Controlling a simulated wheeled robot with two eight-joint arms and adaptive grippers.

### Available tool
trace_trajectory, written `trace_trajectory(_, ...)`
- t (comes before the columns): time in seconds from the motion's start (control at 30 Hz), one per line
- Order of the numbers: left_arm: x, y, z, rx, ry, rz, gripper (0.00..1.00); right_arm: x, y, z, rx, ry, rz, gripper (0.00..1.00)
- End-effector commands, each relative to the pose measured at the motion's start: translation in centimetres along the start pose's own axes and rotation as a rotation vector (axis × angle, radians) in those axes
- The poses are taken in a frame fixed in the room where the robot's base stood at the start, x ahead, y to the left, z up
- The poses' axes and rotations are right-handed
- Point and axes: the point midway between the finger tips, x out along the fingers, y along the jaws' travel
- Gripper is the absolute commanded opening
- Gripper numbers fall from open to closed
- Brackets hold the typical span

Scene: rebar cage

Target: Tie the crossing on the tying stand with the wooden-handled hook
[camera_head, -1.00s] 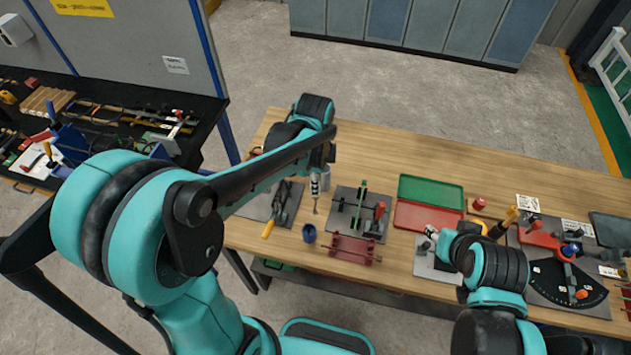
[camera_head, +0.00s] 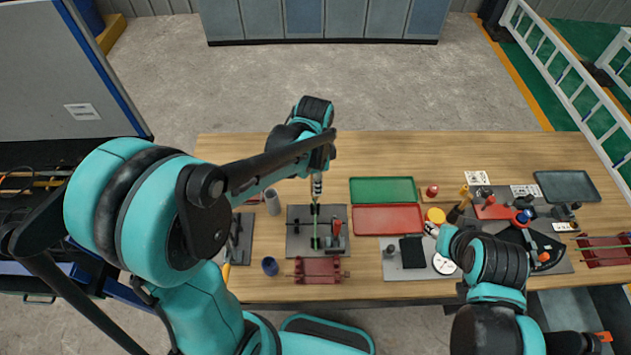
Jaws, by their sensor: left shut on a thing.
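The tying stand is a dark grey plate (camera_head: 296,249) with black posts and a thin green bar (camera_head: 315,228) running front to back across it. The crossing itself is too small to make out. My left gripper (camera_head: 316,190) points down over the back part of the stand. It is shut on a thin tool, mostly hidden and too small to identify; I cannot tell whether it touches the stand. My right gripper (camera_head: 432,229) is partly hidden by its own arm, at the right of the red tray. I cannot tell whether its fingers are open.
A dark red fixture (camera_head: 318,268) and a blue cup (camera_head: 270,266) stand in front of the stand. A grey cylinder (camera_head: 272,201) is at its left. Green (camera_head: 382,190) and red (camera_head: 388,219) trays lie to its right. The bench's back strip (camera_head: 430,150) is clear.

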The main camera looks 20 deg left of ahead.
Motion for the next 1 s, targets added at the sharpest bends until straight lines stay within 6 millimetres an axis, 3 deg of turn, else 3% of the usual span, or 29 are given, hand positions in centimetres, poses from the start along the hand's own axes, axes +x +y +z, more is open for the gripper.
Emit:
trace_trajectory(0.6,5.8,0.0,0.1,0.001,0.000,0.000,0.00,4.2,0.0,3.0,0.000,0.000,0.000,0.40)
trace_trajectory(1.0,6.4,0.0,0.1,0.001,0.000,0.000,0.00,4.6,0.0,3.3,0.000,0.000,0.000,0.40)
